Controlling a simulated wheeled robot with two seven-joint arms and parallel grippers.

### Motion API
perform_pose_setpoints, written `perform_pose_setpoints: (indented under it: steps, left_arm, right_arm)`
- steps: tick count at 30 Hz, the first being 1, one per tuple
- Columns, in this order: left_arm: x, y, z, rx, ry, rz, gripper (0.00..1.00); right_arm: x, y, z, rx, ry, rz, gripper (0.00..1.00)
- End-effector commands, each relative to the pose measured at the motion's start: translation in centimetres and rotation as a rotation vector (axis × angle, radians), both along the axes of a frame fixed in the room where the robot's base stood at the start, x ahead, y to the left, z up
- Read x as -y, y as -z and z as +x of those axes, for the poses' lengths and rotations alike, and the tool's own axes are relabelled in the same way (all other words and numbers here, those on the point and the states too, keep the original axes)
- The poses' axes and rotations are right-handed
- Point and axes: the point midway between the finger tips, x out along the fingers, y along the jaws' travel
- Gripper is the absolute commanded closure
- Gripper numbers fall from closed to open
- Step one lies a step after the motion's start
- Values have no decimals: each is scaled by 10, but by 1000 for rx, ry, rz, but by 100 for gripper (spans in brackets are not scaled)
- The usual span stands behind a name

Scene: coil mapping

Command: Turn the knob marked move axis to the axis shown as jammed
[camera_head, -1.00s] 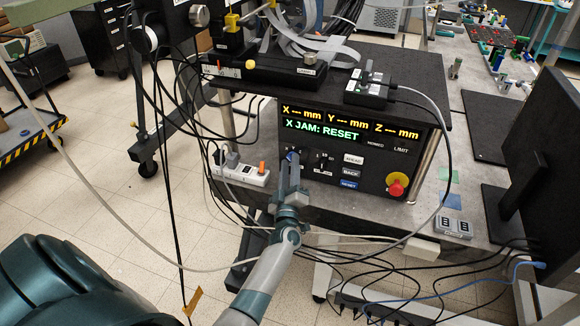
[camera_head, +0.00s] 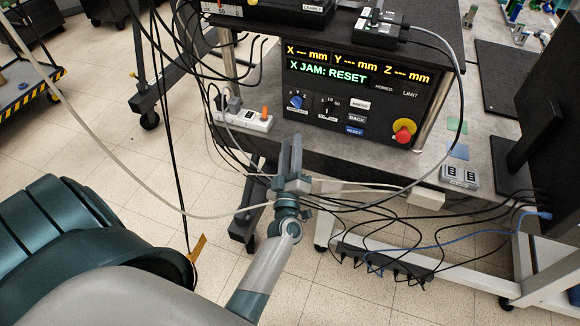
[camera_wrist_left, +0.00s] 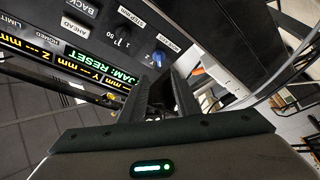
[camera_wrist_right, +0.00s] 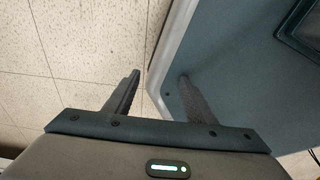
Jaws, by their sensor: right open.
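The control panel (camera_head: 335,120) shows yellow X, Y and Z readouts with dashes above a green line (camera_head: 327,71) reading "X JAM: RESET". My right gripper (camera_wrist_right: 158,78) is open and empty over the floor, beside my own body.
Right of the knob are a black step dial (camera_head: 326,112), several buttons and a red emergency stop (camera_head: 404,131) on a yellow base. A white power strip (camera_head: 245,120) stands left of the panel. Loose cables hang around and below my left arm. A monitor (camera_head: 545,130) stands at right.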

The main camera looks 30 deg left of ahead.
Motion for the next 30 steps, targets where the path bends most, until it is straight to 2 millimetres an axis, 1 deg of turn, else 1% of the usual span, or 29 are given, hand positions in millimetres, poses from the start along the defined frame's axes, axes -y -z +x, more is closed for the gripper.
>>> perform_pose_setpoints:
  steps: [1,3,6,10,16,30]
  left_arm:
    - [5,6,-8,-1,0,-2,71]
    - [11,9,-18,-2,1,-1,71]
    - [17,12,-29,-1,1,0,71]
    - [23,14,-39,-1,1,0,71]
    - [26,14,-43,0,0,0,71]
    - [25,14,-43,1,1,1,71]
  right_arm:
    - [-4,2,13,32,-3,8,50]
    - [-10,1,30,68,-5,18,50]
    - [-16,1,43,97,-5,28,50]
    - [-21,0,54,125,-7,37,50]
    - [-24,-1,60,138,-7,41,50]
    - [-24,-2,60,139,-7,42,50]
